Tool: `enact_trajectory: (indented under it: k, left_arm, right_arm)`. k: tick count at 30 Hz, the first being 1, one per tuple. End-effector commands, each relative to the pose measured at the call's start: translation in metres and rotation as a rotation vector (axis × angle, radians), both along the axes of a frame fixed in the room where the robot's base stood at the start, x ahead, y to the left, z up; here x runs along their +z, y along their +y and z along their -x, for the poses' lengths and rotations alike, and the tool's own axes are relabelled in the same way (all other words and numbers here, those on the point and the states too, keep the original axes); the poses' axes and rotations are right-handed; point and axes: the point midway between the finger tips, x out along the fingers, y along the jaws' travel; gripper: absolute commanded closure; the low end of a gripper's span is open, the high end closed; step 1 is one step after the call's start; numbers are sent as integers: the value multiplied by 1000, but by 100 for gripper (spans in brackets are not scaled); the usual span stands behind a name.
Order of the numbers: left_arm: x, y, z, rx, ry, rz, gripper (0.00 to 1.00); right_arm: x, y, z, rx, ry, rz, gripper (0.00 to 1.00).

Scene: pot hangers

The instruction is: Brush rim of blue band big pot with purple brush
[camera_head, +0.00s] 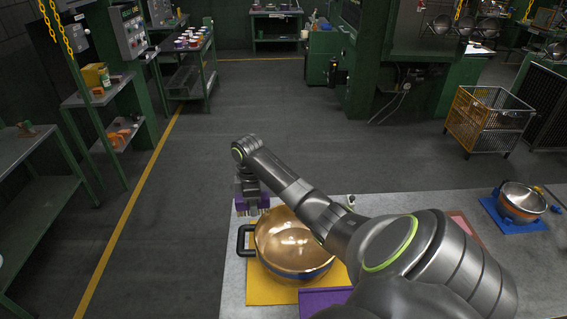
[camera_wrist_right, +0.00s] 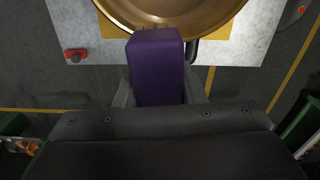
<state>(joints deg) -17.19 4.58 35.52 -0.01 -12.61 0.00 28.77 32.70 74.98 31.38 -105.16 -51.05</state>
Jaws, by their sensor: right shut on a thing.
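The big pot (camera_head: 290,245) is copper-coloured inside with a blue band low on its outer wall and a black handle on its left. It stands on a yellow mat (camera_head: 262,290). My right gripper (camera_head: 251,200) is at the pot's far left rim, shut on the purple brush (camera_head: 240,206). In the right wrist view the purple brush (camera_wrist_right: 156,68) sits between the fingers of my gripper (camera_wrist_right: 160,98). Its bristle end is at the rim of the pot (camera_wrist_right: 175,12); I cannot tell whether they touch. My right forearm hides the pot's right side. My left gripper is out of view.
A purple mat (camera_head: 322,299) lies in front of the pot. A smaller pot (camera_head: 522,199) sits on a blue mat (camera_head: 510,222) at the table's right. A red button-like part (camera_wrist_right: 75,55) is on the table edge. Beyond the grey table (camera_head: 440,203) is open floor.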

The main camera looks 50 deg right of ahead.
Motion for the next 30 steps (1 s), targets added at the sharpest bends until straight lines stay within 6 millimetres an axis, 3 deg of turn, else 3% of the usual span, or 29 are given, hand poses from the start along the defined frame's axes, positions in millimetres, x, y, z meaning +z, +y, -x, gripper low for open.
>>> enact_trajectory:
  k: [15, 30]
  left_arm:
    - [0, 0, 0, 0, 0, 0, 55]
    - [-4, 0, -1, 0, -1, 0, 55]
  right_arm:
    - [41, 0, 0, 0, -2, 1, 93]
    - [40, 0, 0, -1, 0, 0, 93]
